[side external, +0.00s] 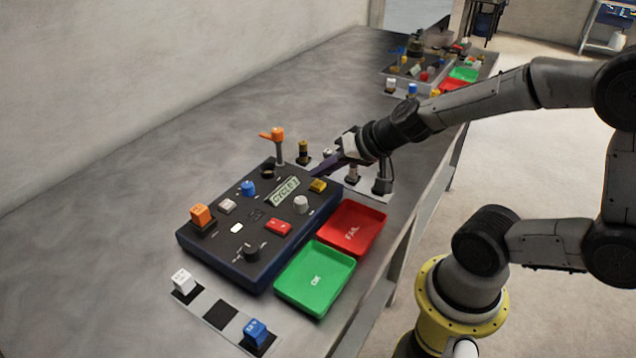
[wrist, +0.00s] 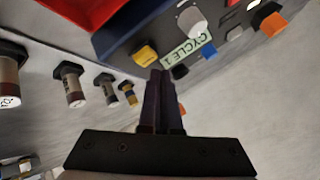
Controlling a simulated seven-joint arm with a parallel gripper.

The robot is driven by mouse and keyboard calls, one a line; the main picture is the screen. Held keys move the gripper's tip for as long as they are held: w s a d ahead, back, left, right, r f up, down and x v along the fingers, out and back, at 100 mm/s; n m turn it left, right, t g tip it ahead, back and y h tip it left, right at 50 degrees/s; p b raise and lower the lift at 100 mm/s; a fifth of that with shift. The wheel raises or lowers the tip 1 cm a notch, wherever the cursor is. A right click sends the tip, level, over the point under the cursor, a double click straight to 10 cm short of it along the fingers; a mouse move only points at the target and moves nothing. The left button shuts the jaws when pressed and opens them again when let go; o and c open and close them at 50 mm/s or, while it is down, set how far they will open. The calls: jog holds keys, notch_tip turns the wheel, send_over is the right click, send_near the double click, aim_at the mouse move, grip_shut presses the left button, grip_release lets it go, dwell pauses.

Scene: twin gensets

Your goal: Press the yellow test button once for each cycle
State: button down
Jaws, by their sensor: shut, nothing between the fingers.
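The yellow test button (side external: 318,185) is on the far right corner of the dark control panel (side external: 240,265), beside a display (side external: 286,192) that appears to read "CYCLE 1". It also shows in the wrist view (wrist: 145,54), just above and left of the fingertips. My gripper (side external: 317,171) is shut and empty, its dark fingers pointing down at the panel's back edge close to the button. In the wrist view my gripper (wrist: 161,74) overlaps the panel edge beside the display (wrist: 187,48). I cannot tell whether the tips touch anything, but the button is not under them in that view.
A red FAIL tray (side external: 372,213) and a green OK tray (side external: 337,262) lie right of the panel. An orange-topped lever (side external: 277,135) and several post-like parts (wrist: 72,85) stand behind it. Orange, white and blue blocks are around the panel. The bench at left is clear.

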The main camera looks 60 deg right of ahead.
aim_at(323, 186)
jog(key=shift+f, duration=0.15)
jog(key=shift+f, duration=0.3)
jog(key=shift+f, duration=0.5)
dwell(1.1)
jog(key=shift+r, duration=0.9)
jog(key=shift+r, duration=2.5)
dwell(0.6)
jog(key=shift+r, duration=1.95)
